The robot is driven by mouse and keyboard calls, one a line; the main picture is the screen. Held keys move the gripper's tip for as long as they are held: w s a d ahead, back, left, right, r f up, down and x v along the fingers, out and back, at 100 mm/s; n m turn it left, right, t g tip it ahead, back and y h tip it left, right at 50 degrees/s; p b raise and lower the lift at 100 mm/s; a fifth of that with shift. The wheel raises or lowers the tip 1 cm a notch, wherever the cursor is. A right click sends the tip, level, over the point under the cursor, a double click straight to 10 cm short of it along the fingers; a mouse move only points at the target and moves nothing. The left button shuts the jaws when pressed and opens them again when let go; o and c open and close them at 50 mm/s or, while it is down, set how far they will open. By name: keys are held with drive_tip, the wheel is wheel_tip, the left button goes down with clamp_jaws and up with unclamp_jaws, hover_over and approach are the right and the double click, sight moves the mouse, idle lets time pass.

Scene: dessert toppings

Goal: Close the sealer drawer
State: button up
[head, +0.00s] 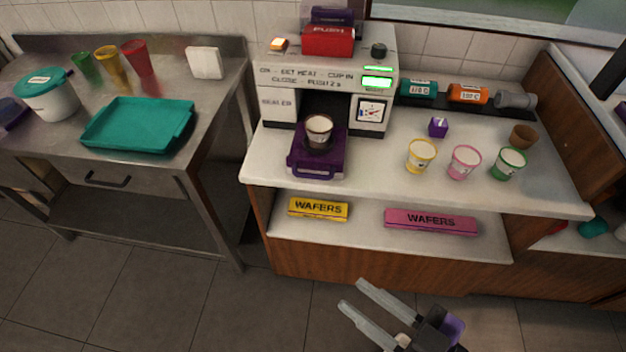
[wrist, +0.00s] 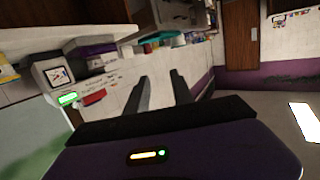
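The sealer (head: 283,82) is a white machine at the back left of the white counter, with a red push block (head: 328,40) on top. Its purple drawer (head: 317,160) is pulled out toward the front, with a handle on its front face. A cup (head: 319,130) with pale contents sits in the drawer's holder. My gripper (head: 350,296) is low in front of the counter, to the right of the drawer and well apart from it. Its fingers are spread with nothing between them. In the wrist view the gripper (wrist: 161,84) also shows two separate fingers, and the sealer (wrist: 55,75) appears sideways at left.
Yellow (head: 421,155), pink (head: 463,162) and green (head: 508,163) cups stand on the counter right of the drawer, with a small purple box (head: 438,127) behind. Wafer boxes (head: 431,221) lie on the shelf below. A steel table (head: 205,115) stands at left. The floor in front is clear.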

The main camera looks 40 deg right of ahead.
drive_tip(key=w+a+n, duration=0.1)
drive_tip(key=w+a+f+n+y, duration=0.1)
drive_tip(key=w, duration=0.1)
drive_tip(key=w+a+n, duration=0.1)
drive_tip(key=w+a, duration=0.1)
drive_tip(key=shift+w+a+f+y, duration=0.1)
drive_tip(key=shift+w+f+y, duration=0.1)
drive_tip(key=shift+y, duration=0.2)
clamp_jaws()
drive_tip(key=w+a+f+n+g+h, duration=0.1)
drive_tip(key=w+a+f+n, duration=0.1)
drive_tip(key=w+n, duration=0.3)
drive_tip(key=w+a+f+n+h+b, duration=0.1)
drive_tip(key=w+f+n, duration=0.2)
drive_tip(key=w+n, duration=0.15)
drive_tip(key=w+a+f+n+g+h, duration=0.1)
drive_tip(key=w+a+f+n, duration=0.1)
drive_tip(key=w+n, duration=0.3)
drive_tip(key=n+g+h, duration=0.4)
drive_tip(key=n+h, duration=0.3)
drive_tip(key=h, duration=0.5)
approach(313, 178)
drive_tip(key=shift+n, duration=0.25)
drive_tip(key=p+x, duration=0.1)
drive_tip(key=x, duration=0.6)
drive_tip(key=shift+a, duration=0.1)
